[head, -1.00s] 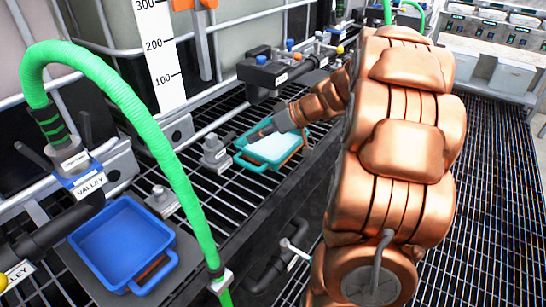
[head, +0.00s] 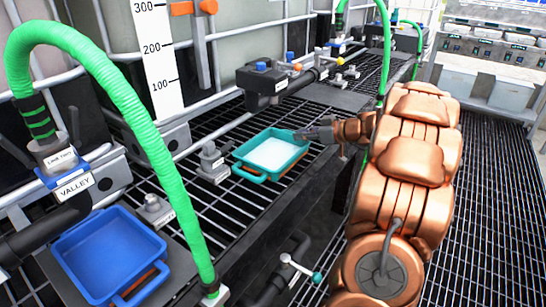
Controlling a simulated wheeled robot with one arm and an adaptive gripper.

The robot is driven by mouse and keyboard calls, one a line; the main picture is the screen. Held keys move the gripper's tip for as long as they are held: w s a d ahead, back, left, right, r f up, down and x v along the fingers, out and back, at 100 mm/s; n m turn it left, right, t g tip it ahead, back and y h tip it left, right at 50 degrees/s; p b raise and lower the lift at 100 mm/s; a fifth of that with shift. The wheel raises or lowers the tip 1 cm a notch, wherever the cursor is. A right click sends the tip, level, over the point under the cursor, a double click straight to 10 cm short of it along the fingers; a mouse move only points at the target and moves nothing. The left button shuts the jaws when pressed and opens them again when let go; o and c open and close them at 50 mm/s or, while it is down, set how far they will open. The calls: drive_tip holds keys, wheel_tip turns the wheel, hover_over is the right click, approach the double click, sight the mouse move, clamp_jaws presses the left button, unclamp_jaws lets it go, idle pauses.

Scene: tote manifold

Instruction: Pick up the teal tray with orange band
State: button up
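The teal tray (head: 262,169) sits on the dark slatted rack near the middle of the head view. The finger gap is too small to see.
A blue tray (head: 157,242) with an orange band stands on a plate at the lower left. A green hose (head: 160,165) arches up in front of the rack. Grey fittings (head: 212,160) stand left of the teal tray. Black valve blocks (head: 262,82) sit behind it.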

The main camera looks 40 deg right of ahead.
sight(289, 135)
drive_tip(key=shift+x, duration=2.6)
clamp_jaws()
